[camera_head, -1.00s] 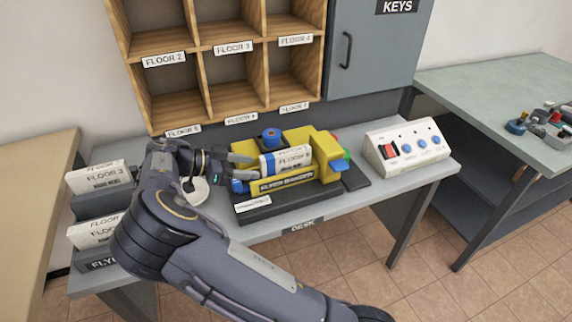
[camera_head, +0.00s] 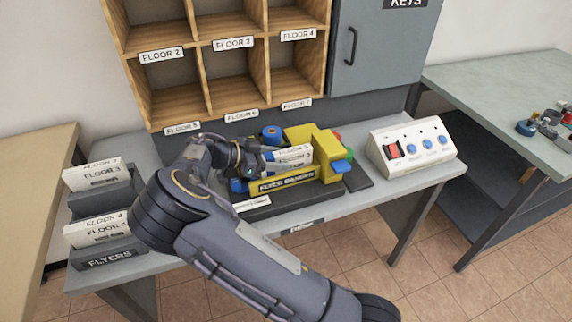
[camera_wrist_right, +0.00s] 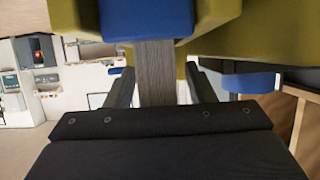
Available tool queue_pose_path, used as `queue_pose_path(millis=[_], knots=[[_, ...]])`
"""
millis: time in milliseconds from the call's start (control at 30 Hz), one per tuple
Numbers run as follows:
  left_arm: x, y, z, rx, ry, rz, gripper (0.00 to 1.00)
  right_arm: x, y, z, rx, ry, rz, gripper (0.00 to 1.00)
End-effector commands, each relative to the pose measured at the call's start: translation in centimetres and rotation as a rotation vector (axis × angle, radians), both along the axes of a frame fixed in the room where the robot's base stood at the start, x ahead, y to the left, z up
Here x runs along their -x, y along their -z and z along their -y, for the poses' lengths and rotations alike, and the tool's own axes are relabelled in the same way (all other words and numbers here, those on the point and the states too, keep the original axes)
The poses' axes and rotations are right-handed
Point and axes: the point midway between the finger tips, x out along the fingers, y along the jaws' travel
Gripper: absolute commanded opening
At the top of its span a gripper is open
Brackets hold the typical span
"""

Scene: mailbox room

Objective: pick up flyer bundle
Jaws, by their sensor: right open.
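The flyer bundle (camera_head: 293,155), white with a printed floor label, lies in the yellow flyer bander (camera_head: 318,150) on the desk. My right gripper (camera_head: 268,158) is at the bundle's left end, partly hidden by my wrist. In the right wrist view, my right gripper (camera_wrist_right: 162,88) is open, with one finger on each side of a grey layered strip (camera_wrist_right: 156,72) that looks like the bundle's edge. Contact between fingers and strip cannot be told. My left gripper is not in view.
Flyer trays (camera_head: 105,258) with more labelled flyers stand on the desk's left. Wooden pigeonholes (camera_head: 205,60) and a grey key cabinet (camera_head: 380,50) rise behind the desk (camera_head: 375,195).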

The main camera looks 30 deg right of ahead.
Motion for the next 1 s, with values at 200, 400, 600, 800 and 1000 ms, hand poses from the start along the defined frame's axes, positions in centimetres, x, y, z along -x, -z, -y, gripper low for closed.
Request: queue_pose_path(millis=[200,400,600,800,1000], knots=[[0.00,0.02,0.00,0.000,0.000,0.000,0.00,-0.02,0.01,0.02,0.000,-0.001,0.000,0.46],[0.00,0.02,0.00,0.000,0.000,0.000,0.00,-0.02,0.01,0.00,0.000,-0.001,0.000,0.20],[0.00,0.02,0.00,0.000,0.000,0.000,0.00,-0.03,0.00,-0.01,0.000,-0.001,0.000,0.00],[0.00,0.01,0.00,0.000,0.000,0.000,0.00,-0.04,-0.07,0.00,0.000,-0.001,0.002,0.00],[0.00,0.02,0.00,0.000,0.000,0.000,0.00,-0.09,-0.85,-0.03,0.001,-0.003,0.004,0.00]])
